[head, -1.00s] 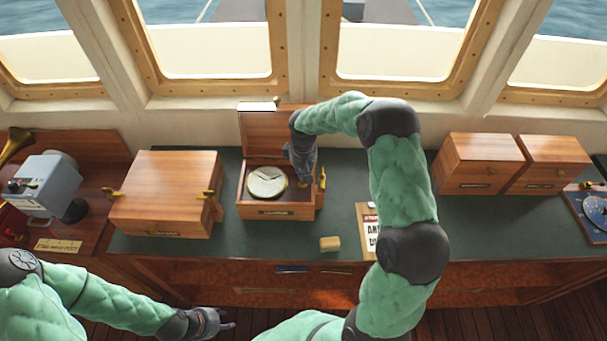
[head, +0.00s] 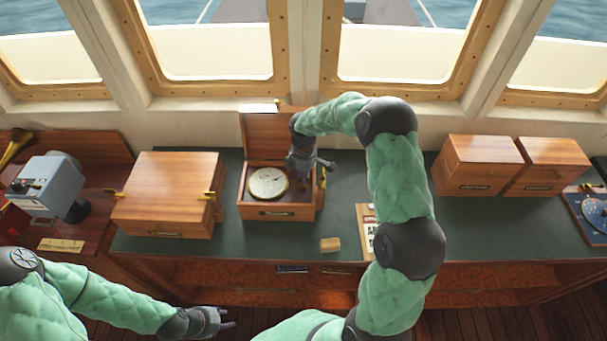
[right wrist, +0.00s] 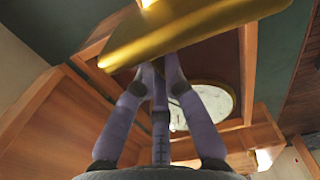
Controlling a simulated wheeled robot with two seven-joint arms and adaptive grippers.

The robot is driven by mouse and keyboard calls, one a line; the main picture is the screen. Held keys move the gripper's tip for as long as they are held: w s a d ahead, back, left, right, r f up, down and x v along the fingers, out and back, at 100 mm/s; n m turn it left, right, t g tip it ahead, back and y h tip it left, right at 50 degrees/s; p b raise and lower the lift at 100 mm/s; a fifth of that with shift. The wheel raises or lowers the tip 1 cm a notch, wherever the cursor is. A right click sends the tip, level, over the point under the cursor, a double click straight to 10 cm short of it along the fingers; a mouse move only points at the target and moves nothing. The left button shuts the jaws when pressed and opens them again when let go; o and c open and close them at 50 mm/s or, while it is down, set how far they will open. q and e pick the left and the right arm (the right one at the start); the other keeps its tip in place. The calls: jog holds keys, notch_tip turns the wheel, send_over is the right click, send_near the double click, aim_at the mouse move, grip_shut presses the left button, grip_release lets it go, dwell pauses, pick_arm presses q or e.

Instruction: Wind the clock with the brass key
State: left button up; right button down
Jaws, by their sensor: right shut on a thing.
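The clock (head: 268,183) has a round, pale dial and sits in an open wooden box (head: 262,212) on the green counter, its lid raised at the back. My right gripper (head: 303,172) is over the right side of this box, beside the dial. In the right wrist view its fingers (right wrist: 170,75) are shut on a brass piece, seemingly the brass key (right wrist: 185,35), with the dial (right wrist: 205,105) behind. The key's far end and any contact with the clock cannot be made out. My left gripper (head: 222,319) is open and empty, low in front of the counter.
A closed wooden box (head: 168,190) stands left of the clock box. Two wooden boxes (head: 478,165) stand at the right. A small tan block (head: 330,244) and a clipboard (head: 366,225) lie in front. The counter between them is clear.

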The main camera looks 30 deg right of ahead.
jog(key=n+p, duration=0.1)
jog(key=n, duration=0.3)
jog(key=shift+n, duration=0.3)
jog(key=n+p, duration=0.1)
jog(key=n, duration=0.3)
jog(key=shift+a+n, duration=0.15)
jog(key=shift+n, duration=0.15)
jog(key=n+p, duration=0.1)
jog(key=n, duration=0.3)
jog(key=shift+n+p, duration=0.3)
jog(key=shift+p, duration=0.05)
jog(key=shift+s+n+p, duration=0.1)
jog(key=shift+n+p, duration=0.65)
jog(key=shift+n, duration=1.45)
jog(key=c, duration=1.3)
grip_release()
